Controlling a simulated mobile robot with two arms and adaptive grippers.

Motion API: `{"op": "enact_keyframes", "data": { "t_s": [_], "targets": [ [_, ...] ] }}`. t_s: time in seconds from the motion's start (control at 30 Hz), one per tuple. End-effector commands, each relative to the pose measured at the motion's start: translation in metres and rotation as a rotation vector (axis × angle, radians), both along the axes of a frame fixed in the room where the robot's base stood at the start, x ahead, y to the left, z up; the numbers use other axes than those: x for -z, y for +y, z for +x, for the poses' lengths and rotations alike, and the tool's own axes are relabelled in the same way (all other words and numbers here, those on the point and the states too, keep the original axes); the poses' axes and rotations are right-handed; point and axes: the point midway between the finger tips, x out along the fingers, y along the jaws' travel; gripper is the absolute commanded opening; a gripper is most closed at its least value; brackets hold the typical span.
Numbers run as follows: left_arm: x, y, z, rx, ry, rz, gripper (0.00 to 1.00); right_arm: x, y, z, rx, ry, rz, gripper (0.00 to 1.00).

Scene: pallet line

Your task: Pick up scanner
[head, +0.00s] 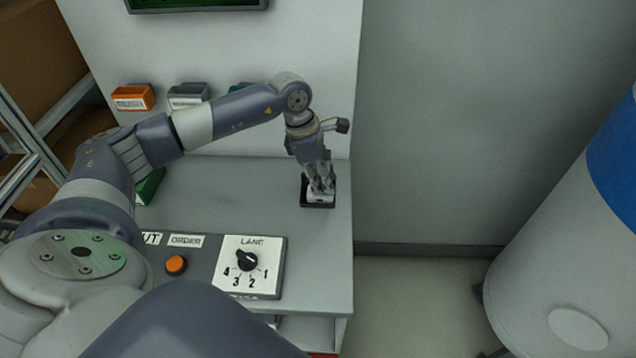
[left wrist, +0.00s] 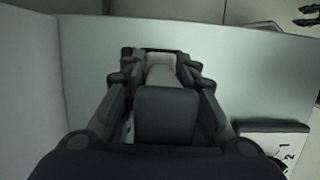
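The scanner (left wrist: 162,70), with a pale body and what looks like a dark grey upper part, stands in a small black holder (head: 318,205) near the right edge of the grey bench. My left gripper (head: 320,187) points down over the holder, its fingers on both sides of the scanner. In the left wrist view the fingertips (left wrist: 161,76) flank the pale body closely; whether they press on it I cannot tell. In the head view the fingers hide most of the scanner. My right gripper (left wrist: 305,15) shows small at the wrist view's top right corner, its fingers apart.
A control panel (head: 207,258) with an orange button (head: 176,265) and a lane dial (head: 247,261) lies at the bench's front. Orange (head: 133,97) and grey (head: 188,95) boxes are at the back panel. A white and blue drum (head: 560,250) stands right, beyond open floor.

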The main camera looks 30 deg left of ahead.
Motion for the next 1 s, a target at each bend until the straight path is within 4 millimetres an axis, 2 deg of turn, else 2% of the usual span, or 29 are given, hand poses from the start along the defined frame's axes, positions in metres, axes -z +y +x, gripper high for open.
{"op": "enact_keyframes", "data": {
  "t_s": [0.17, 0.27, 0.3, 0.67, 0.83, 0.97, 1.0],
  "targets": [
    [0.0, 0.0, 0.0, 0.0, -0.001, 0.0, 0.24, 0.001, 0.0, 0.0, 0.0, 0.0, 0.0, 0.4],
    [-0.001, 0.0, 0.0, 0.0, -0.001, 0.0, 0.02, 0.001, 0.0, 0.0, 0.0, 0.001, 0.0, 0.4],
    [-0.001, 0.0, 0.0, 0.0, -0.001, 0.0, 0.0, 0.001, 0.0, -0.001, 0.0, 0.001, 0.0, 0.4],
    [-0.004, 0.0, 0.001, -0.001, -0.005, -0.002, 0.0, 0.002, 0.0, -0.001, -0.001, 0.002, 0.0, 0.4],
    [-0.015, 0.0, 0.002, -0.001, -0.006, -0.001, 0.0, 0.011, 0.0, -0.001, -0.001, 0.002, 0.0, 0.4],
    [-0.034, 0.0, 0.002, 0.0, -0.009, -0.001, 0.0, 0.021, 0.001, -0.001, -0.001, 0.002, 0.0, 0.4],
    [-0.035, 0.003, -0.004, -0.002, -0.004, 0.002, 0.0, 0.024, 0.001, -0.002, -0.001, 0.002, 0.0, 0.4]
  ]
}}
